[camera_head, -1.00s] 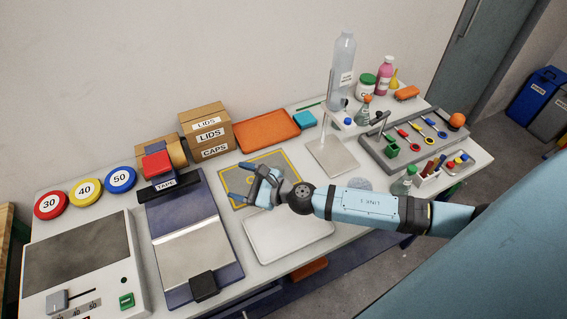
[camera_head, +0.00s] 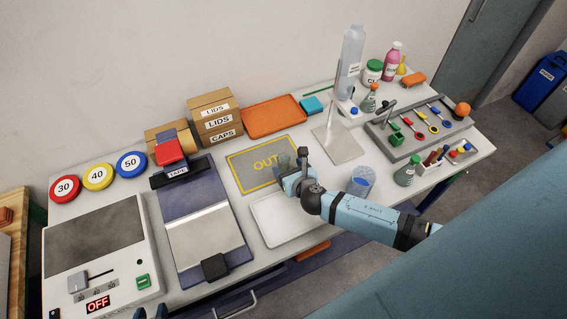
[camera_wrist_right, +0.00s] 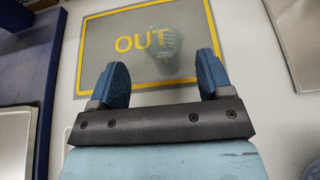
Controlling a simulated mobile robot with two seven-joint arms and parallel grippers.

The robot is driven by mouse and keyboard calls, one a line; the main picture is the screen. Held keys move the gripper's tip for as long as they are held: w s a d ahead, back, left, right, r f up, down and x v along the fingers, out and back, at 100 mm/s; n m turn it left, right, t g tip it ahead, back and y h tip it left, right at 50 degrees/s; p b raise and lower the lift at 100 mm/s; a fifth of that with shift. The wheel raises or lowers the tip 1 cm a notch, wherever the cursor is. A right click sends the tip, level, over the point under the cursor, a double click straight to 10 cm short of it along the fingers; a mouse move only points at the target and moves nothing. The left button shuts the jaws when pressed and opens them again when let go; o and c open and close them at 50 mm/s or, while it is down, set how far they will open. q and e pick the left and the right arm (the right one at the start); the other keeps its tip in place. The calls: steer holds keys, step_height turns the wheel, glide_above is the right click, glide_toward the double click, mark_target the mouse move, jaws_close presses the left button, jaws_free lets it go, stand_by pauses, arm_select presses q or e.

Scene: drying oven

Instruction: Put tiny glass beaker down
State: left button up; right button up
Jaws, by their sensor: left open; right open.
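The tiny glass beaker (camera_wrist_right: 166,48) is clear and stands on the grey mat with a yellow border and the word OUT (camera_wrist_right: 105,60), over its last letter. In the head view the beaker (camera_head: 287,161) shows faintly on the right part of the mat (camera_head: 240,172), behind my right gripper. My right gripper (camera_head: 293,178) is open. In the right wrist view its two blue fingers (camera_wrist_right: 162,72) are apart, with the beaker just ahead of the gap between them and no finger seen touching it. Dark tips of my left gripper (camera_head: 151,313) show at the bottom edge, apart.
A white tray (camera_head: 285,228) lies under and in front of my right gripper. A blue-tinted cup (camera_head: 361,180) stands to its right, near the arm. An orange tray (camera_head: 273,117) and a stand with a metal plate (camera_head: 338,146) are behind. A sealer (camera_head: 205,235) is to the left.

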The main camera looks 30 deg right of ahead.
mark_target(286, 164)
steer(key=x, duration=0.5)
steer(key=shift+w+d+f+p, duration=0.15)
steer(key=shift+f+p, duration=0.1)
steer(key=shift+p, duration=0.15)
steer(key=c, duration=1.1)
steer(key=shift+r, duration=0.1)
